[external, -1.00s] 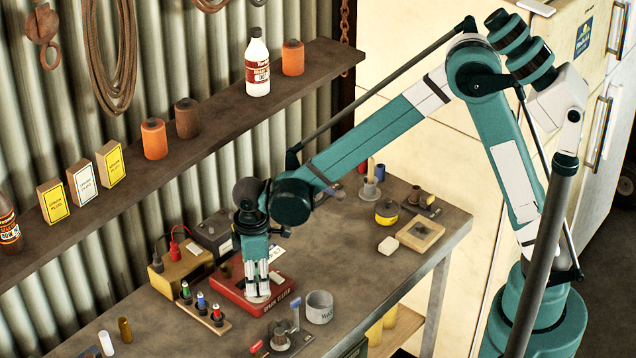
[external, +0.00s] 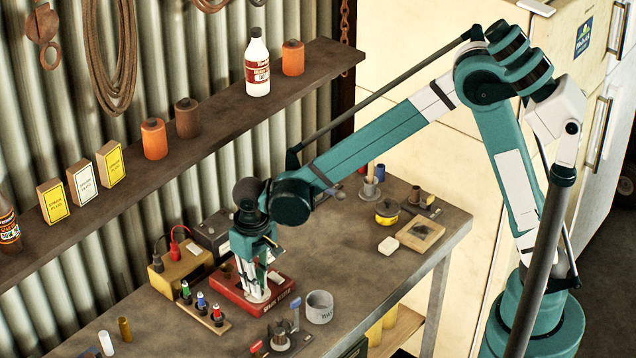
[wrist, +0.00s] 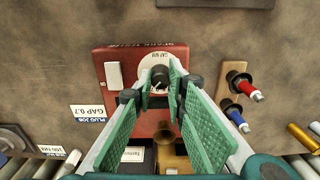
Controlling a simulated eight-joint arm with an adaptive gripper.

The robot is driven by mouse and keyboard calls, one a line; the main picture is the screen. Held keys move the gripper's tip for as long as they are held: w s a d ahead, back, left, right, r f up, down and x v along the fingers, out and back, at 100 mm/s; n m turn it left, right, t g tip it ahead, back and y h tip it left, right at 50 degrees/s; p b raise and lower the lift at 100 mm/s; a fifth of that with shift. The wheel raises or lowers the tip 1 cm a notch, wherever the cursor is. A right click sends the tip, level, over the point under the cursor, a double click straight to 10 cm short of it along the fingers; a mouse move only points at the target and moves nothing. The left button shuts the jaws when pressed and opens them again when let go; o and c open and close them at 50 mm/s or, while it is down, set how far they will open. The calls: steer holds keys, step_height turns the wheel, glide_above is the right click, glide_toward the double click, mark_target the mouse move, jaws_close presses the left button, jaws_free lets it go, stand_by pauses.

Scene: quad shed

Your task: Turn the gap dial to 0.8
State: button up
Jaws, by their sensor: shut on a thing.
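The red spark tester box (external: 228,287) sits on the bench below my arm. It also shows in the wrist view (wrist: 120,75), with a round white dial plate (wrist: 150,62) marked "GAP MM". The dark gap knob (wrist: 160,76) stands on this plate. My gripper (wrist: 161,87) points down at the box, its fingertips closed on the knob from both sides. In the external view my gripper (external: 259,296) hides the knob. The fingers cover part of the scale, and I cannot read the setting. A card (wrist: 88,112) beside the box appears to read "PLUG JOB GAP 0.7".
A wooden rack (external: 208,314) with several coloured plugs stands close to the box. A grey cup (external: 319,307) stands to its right, and a yellow battery (external: 182,268) with leads to its left. The shelf (external: 215,128) runs along the wall behind.

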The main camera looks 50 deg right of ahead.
steer(key=m, duration=0.3)
steer(key=shift+m, duration=0.3)
stand_by(0.4)
steer(key=o, duration=0.9)
steer(key=shift+r, duration=0.2)
step_height(320, 180, up, 12)
steer(key=shift+f, duration=0.15)
steer(key=shift+d, duration=0.1)
stand_by(0.4)
